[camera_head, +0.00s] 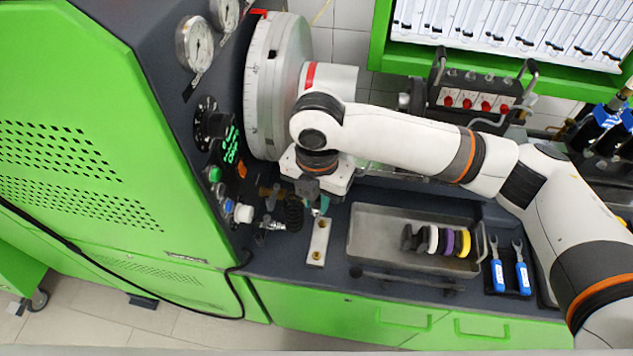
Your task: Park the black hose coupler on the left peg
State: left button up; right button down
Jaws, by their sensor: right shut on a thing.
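My right gripper (318,200) reaches down from the wrist above the dark bench top, close to the machine's side. It is shut on a dark piece that I take to be the black hose coupler; the wrist and fingers hide most of it. A black coiled hose (293,213) shows just left of the fingers. A pale plate (318,242) with small brass pegs or fittings lies just below the gripper in the picture. I cannot tell which of these is the left peg. My left gripper is not in view.
A metal tray (366,246) holds black, white, purple and yellow discs. Two blue-handled wrenches (509,275) lie right of it. The green machine (100,150) with gauges (195,43) and knobs stands close on the left. A red-switched box (478,100) stands behind my arm.

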jog(key=b, duration=0.7)
send_over(316, 252)
notch_tip(316, 252, down, 17)
jog(key=shift+f, duration=0.55)
jog(key=shift+s+f+p, duration=0.1)
jog(key=shift+f+p, duration=0.05)
jog(key=shift+p, duration=0.6)
jog(key=shift+f, duration=1.15)
dwell(0.6)
jog(key=c, duration=0.8)
grip_release()
jog(key=shift+o, duration=0.2)
jog(key=shift+r, duration=0.1)
